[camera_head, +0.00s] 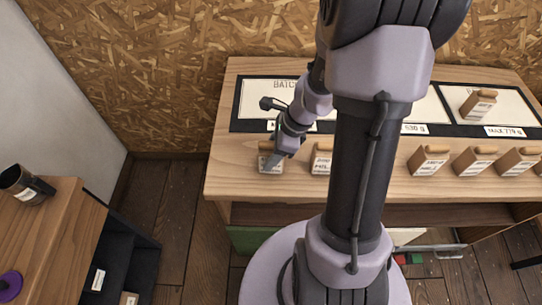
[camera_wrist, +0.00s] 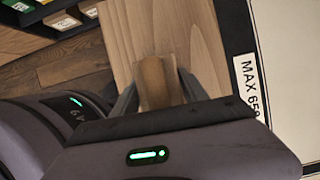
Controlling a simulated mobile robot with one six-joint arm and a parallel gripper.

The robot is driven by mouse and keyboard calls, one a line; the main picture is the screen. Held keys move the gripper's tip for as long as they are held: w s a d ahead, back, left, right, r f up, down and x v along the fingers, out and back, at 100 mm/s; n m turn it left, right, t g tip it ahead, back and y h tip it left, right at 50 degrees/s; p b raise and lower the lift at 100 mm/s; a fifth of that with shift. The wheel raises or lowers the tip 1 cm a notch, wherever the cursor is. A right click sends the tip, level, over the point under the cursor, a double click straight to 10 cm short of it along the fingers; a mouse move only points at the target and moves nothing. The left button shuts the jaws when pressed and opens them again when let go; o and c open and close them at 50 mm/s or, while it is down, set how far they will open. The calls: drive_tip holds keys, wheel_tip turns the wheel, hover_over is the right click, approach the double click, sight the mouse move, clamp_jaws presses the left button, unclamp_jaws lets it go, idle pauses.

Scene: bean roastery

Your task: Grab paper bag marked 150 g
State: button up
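Small brown paper bags with white labels stand in a row on the wooden bench. My gripper (camera_head: 273,158) is down at the leftmost bag (camera_head: 265,168), partly covering it. In the wrist view, the bag's folded brown top (camera_wrist: 152,80) sits between the two fingers of my gripper (camera_wrist: 157,88). The fingers flank it closely, but I cannot tell whether they press on it. The bag's label is hidden in the wrist view and too small to read surely in the head view. A second bag (camera_head: 321,159) stands just to its right.
More bags (camera_head: 428,160) stand farther right along the bench (camera_head: 235,170). One bag (camera_head: 479,104) sits on a white, black-edged panel at the back right. My arm hides the bench's middle. A side cabinet (camera_head: 50,225) with a dark cup (camera_head: 24,186) stands at left.

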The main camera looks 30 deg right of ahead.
clamp_jaws()
drive_tip(key=shift+r, duration=0.15)
